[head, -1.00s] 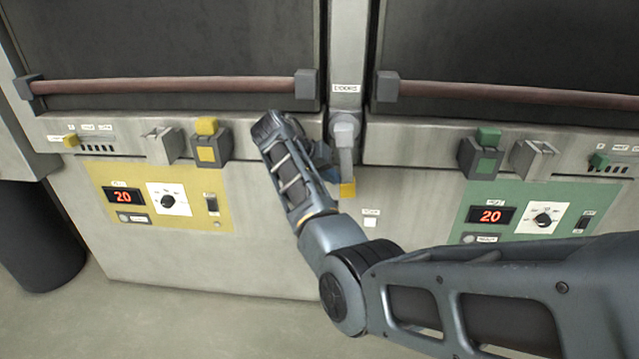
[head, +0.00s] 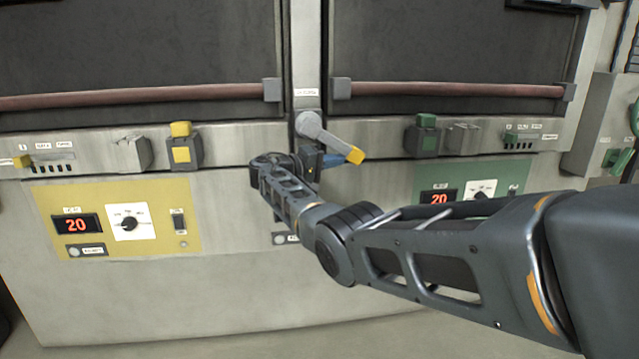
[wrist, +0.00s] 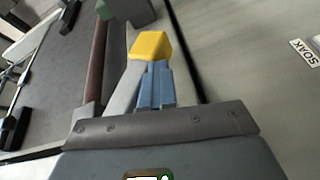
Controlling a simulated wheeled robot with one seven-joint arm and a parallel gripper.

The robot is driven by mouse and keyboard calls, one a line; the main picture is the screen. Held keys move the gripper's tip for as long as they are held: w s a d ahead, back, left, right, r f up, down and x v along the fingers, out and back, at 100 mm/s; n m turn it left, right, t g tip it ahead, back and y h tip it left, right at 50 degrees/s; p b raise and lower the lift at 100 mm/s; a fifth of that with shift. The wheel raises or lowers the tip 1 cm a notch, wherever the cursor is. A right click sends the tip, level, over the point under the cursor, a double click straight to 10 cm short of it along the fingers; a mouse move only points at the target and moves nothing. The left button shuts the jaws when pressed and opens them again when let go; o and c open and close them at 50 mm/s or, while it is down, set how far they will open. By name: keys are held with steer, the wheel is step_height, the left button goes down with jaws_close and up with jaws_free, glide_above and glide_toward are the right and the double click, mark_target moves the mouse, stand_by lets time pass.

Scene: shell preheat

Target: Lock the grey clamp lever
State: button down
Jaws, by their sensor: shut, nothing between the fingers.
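The grey clamp lever (head: 327,136) has a yellow tip and sits on the post between the two oven doors. It slants down to the right from its round pivot. In the wrist view the lever's yellow end (wrist: 149,46) lies just beyond my fingertips, with its grey shaft to their left. My gripper (head: 318,160) is just below the lever, beside its underside. Its blue fingers (wrist: 156,82) are shut together with nothing between them. They look close to or touching the lever; exact contact is hard to tell.
A yellow panel (head: 190,215) with a dial and a display reading 20 is on the left. A green panel (head: 425,182) is on the right, partly behind my arm. Red-brown door bars (head: 450,88) run above. Yellow (head: 183,150) and green (head: 424,137) latch blocks flank the lever.

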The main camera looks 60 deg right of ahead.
mark_target(343, 151)
steer(key=h, duration=0.1)
steer(key=s+d+r+n+g+h, duration=0.1)
steer(key=s+r+h+b, duration=0.1)
steer(key=shift+d+r+n, duration=0.25)
steer(key=shift+n, duration=0.05)
steer(key=shift+s+d+r+n+g+h, duration=0.2)
steer(key=shift+r+n+h, duration=0.15)
steer(key=shift+r+h, duration=0.2)
steer(key=shift+s+d+r+n+g+h, duration=0.1)
steer(key=shift+s+r+n+g+h, duration=0.1)
steer(key=shift+r+n+h, duration=0.3)
steer(key=shift+r+h, duration=0.35)
steer(key=shift+h, duration=0.3)
steer(key=shift+d+r, duration=0.1)
steer(key=shift+n, duration=0.25)
step_height(343, 151, down, 5)
steer(key=b, duration=0.4)
steer(key=v, duration=0.9)
steer(key=shift+w+a+r, duration=0.2)
steer(key=shift+w+a, duration=0.05)
steer(key=shift+a, duration=0.25)
